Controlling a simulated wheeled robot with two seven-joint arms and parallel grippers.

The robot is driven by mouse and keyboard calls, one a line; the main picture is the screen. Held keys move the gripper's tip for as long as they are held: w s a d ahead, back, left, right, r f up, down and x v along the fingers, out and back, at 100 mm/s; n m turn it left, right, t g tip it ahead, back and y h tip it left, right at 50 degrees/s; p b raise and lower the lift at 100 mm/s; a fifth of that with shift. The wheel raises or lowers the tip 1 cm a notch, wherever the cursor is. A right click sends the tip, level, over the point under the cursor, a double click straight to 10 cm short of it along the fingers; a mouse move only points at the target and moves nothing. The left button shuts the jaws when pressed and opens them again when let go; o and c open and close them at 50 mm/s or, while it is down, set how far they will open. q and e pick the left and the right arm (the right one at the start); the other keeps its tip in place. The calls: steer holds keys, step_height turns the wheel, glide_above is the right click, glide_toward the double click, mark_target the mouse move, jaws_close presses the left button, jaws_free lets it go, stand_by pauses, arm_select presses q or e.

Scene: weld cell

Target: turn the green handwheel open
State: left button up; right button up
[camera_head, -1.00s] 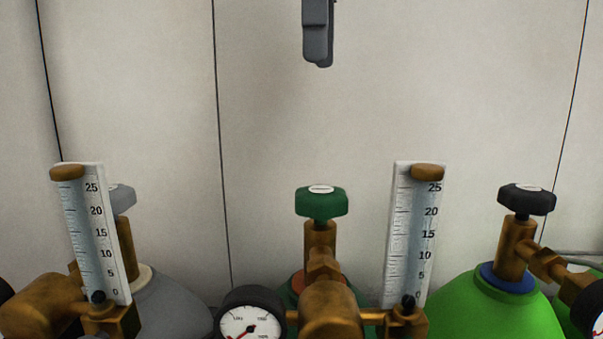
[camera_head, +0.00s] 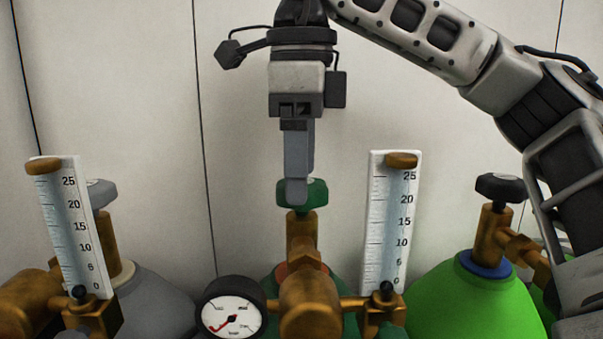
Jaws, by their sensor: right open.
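The green handwheel (camera_head: 317,194) sits on top of the brass valve (camera_head: 302,235) of the middle cylinder, near the centre of the head view. My right gripper (camera_head: 298,192) comes down from above and points straight down. Its fingers are seen nearly edge-on, one largely behind the other. The near finger covers the left-middle part of the handwheel, with its tip at the height of the wheel. The gap between the fingers is hard to see, and I cannot tell whether they touch the wheel. The jaws are open. My left gripper is not in view.
A grey handwheel (camera_head: 101,193) stands at the left and a black handwheel (camera_head: 501,187) at the right, over a bright green cylinder (camera_head: 470,311). Two flow tubes (camera_head: 70,225) (camera_head: 390,220) flank the middle valve. A round gauge (camera_head: 231,308) sits low. A pale wall (camera_head: 130,90) is behind.

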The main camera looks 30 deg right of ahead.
steer(key=shift+f, duration=0.75)
steer(key=c, duration=1)
